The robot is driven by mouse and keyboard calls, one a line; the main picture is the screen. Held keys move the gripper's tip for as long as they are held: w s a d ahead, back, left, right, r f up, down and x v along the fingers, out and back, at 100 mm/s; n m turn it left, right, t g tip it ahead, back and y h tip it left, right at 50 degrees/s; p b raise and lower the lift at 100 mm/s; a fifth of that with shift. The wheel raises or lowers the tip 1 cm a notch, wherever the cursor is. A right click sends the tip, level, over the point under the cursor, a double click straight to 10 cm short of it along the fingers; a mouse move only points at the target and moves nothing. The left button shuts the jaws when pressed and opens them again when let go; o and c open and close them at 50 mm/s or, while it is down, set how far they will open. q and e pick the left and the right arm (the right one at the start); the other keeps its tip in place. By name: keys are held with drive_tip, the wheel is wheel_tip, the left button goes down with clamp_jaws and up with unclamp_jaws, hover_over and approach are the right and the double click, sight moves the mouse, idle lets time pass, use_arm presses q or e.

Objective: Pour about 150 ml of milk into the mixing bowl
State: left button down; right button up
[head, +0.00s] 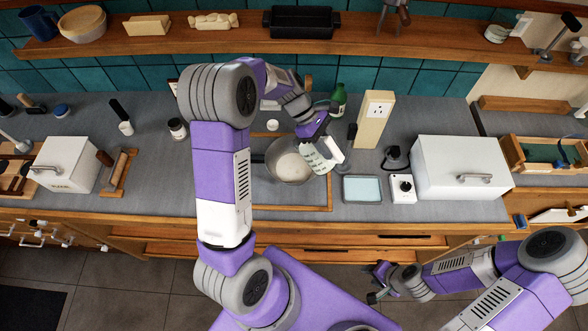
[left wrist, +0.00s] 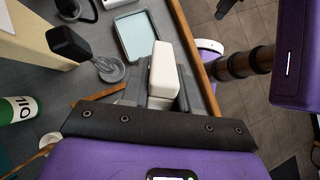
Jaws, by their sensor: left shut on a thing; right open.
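The mixing bowl (head: 272,172) is grey and round, with pale contents, on the counter in the head view. My left gripper (head: 332,155) is just right of and above it, shut on a pale jug (head: 316,160) with markings on its side. The jug is tilted toward the bowl, its lower end over the bowl's right side. I cannot tell whether milk is flowing. In the left wrist view a white handle (left wrist: 165,72) sits between the grey fingers; the jug's body is hidden there. My right gripper (head: 376,283) is open and empty, low in front of the counter.
A light blue tray (head: 361,189), a small white scale-like device (head: 403,189) and a white box (head: 460,168) stand right of the bowl. A wooden socket post (head: 374,120) and green bottle (head: 338,100) stand behind. A shelf (head: 350,28) runs above the counter.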

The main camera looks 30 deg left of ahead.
use_arm(q)
drive_tip(key=shift+a+r+h+b, duration=0.2)
drive_tip(key=shift+a+h+b, duration=0.2)
drive_tip(key=shift+h, duration=0.5)
idle(0.6)
drive_tip(key=shift+a+h, duration=0.15)
drive_tip(key=shift+h, duration=0.15)
idle(0.4)
drive_tip(key=shift+a, duration=0.2)
drive_tip(key=shift+a+h, duration=0.2)
drive_tip(key=shift+h, duration=0.4)
idle(1.1)
drive_tip(key=shift+a+b, duration=0.2)
drive_tip(key=shift+b, duration=0.1)
drive_tip(key=shift+f+h, duration=0.1)
drive_tip(key=shift+h, duration=0.2)
idle(0.6)
